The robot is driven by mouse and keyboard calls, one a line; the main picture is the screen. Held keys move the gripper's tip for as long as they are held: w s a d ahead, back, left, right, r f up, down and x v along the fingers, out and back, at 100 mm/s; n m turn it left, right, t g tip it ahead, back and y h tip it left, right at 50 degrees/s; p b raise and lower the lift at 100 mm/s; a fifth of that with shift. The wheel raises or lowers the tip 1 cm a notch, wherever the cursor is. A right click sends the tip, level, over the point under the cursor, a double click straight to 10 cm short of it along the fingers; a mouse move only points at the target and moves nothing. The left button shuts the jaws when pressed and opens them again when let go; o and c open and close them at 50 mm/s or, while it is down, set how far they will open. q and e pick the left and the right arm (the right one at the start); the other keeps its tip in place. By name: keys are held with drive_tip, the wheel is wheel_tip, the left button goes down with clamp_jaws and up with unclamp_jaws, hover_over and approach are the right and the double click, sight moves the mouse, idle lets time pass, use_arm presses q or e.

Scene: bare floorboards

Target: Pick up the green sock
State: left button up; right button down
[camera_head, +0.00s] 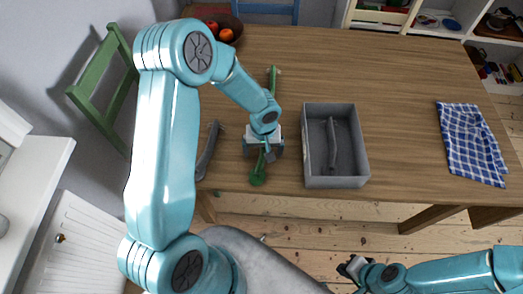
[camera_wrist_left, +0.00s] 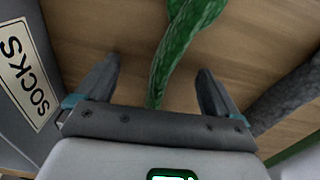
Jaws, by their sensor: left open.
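The green sock (camera_head: 258,174) lies lengthwise on the wooden table, its middle hidden under my left gripper in the head view. My left gripper (camera_head: 267,154) is over the sock, between the grey box and a dark grey sock (camera_head: 208,150). In the left wrist view the green sock (camera_wrist_left: 180,45) runs down between the two spread fingers of my left gripper (camera_wrist_left: 158,85). The fingers are apart and not closed on it. My right gripper (camera_head: 352,268) is low in the head view, away from the table top; its jaws are too small to judge.
A grey box (camera_head: 305,165) stands right of the left gripper, with a dark sock (camera_head: 333,145) inside; its label reads SOCKS (camera_wrist_left: 24,75). A blue checked cloth (camera_head: 470,143) lies at the right. A fruit bowl (camera_head: 236,28) is at the back. Table between box and cloth is clear.

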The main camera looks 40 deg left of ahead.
use_arm(q)
drive_tip(key=shift+w, duration=0.1)
drive_tip(key=c, duration=1.1)
drive_tip(key=shift+r, duration=0.1)
